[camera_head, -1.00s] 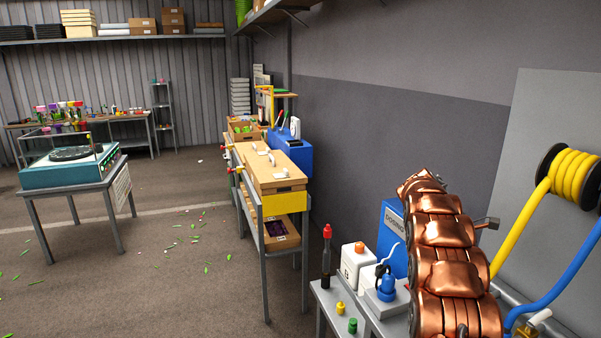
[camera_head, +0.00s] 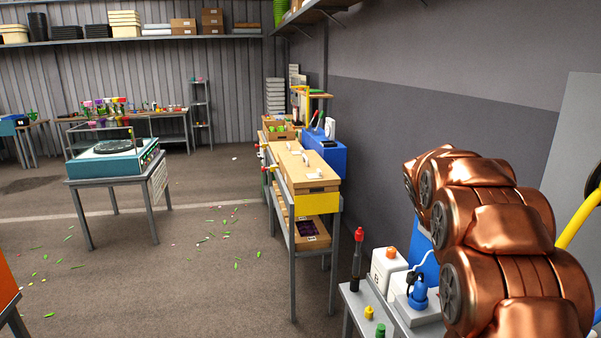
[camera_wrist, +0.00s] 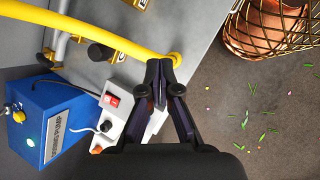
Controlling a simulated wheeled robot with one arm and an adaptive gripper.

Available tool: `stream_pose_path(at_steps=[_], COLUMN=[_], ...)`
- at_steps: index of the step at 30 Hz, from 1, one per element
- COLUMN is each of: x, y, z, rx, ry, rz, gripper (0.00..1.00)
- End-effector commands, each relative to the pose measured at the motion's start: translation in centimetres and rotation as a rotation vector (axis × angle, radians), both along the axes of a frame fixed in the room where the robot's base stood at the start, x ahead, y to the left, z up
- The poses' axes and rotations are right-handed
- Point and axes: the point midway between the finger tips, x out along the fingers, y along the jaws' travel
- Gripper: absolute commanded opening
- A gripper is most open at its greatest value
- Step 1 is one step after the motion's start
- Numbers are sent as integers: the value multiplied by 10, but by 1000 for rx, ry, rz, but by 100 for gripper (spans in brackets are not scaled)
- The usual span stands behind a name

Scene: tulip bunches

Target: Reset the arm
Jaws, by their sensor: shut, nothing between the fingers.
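My gripper (camera_wrist: 158,72) shows in the wrist view with its dark fingers together and nothing between them. It is over the grey table that holds the dosing equipment, in front of a white box with a red switch (camera_wrist: 112,100). I cannot tell how far apart the two are. My copper-coloured arm fills the right of the head view, where the gripper itself is not visible. No tulip bunch is at the gripper.
A blue pump box (camera_wrist: 50,120) and a yellow hose (camera_wrist: 90,32) are close to the gripper. In the head view, a bench with wooden boxes (camera_head: 310,172) stands along the wall, and a teal turntable machine (camera_head: 115,160) stands left. The floor between is open, with scattered leaves.

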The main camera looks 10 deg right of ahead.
Motion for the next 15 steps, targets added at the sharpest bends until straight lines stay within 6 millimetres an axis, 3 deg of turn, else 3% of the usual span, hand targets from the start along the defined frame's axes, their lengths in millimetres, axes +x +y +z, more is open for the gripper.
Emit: stream_pose_path(at_steps=[15], x=[-65], y=[107], z=[2], rx=[93], ry=[-121], rz=[-136], gripper=[0])
